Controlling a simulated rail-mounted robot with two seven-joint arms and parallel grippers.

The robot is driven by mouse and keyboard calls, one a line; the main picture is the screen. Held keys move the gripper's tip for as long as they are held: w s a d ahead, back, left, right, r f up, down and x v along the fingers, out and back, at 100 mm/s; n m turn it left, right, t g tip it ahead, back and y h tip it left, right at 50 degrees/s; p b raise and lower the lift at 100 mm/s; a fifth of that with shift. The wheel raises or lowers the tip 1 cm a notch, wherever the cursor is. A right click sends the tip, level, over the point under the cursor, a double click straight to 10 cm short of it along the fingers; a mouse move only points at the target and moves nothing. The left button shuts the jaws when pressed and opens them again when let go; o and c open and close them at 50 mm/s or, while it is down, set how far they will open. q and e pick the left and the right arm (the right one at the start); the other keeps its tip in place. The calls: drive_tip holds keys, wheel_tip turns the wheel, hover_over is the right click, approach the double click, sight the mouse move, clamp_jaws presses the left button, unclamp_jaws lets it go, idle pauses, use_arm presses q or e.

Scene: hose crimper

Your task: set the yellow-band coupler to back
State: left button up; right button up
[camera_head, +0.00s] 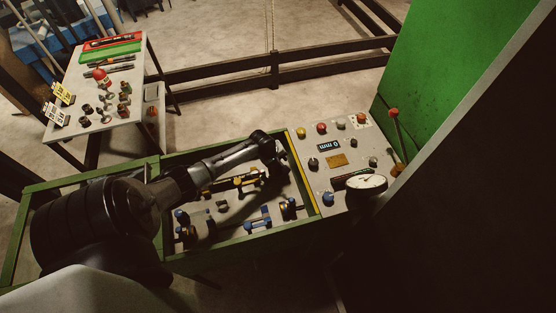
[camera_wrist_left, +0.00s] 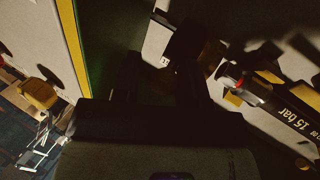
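The yellow-band coupler is most likely the dark bar with yellow fittings (camera_head: 235,182) inside the green-framed bench on the left in the head view. My left arm crosses above it and hides part of it. My left gripper (camera_head: 272,152) hangs over the right part of this bench, beyond the coupler's right end, and no contact shows. In the left wrist view two dark fingers (camera_wrist_left: 157,75) stand apart with no held object visible between them. A dark body with a "15 bar" label (camera_wrist_left: 292,117) and yellow parts lies to the right there.
A blue-fitted coupler (camera_head: 258,222) lies nearer the front of the bench. A red-knobbed lever (camera_head: 396,130) stands beyond. A side table (camera_head: 135,60) holds small parts.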

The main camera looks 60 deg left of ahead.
use_arm(q)
drive_tip(key=shift+s+r, duration=0.2)
drive_tip(key=shift+r, duration=0.25)
drive_tip(key=p+v, duration=0.2)
drive_tip(key=v, duration=1.1)
drive_tip(key=shift+f, duration=0.1)
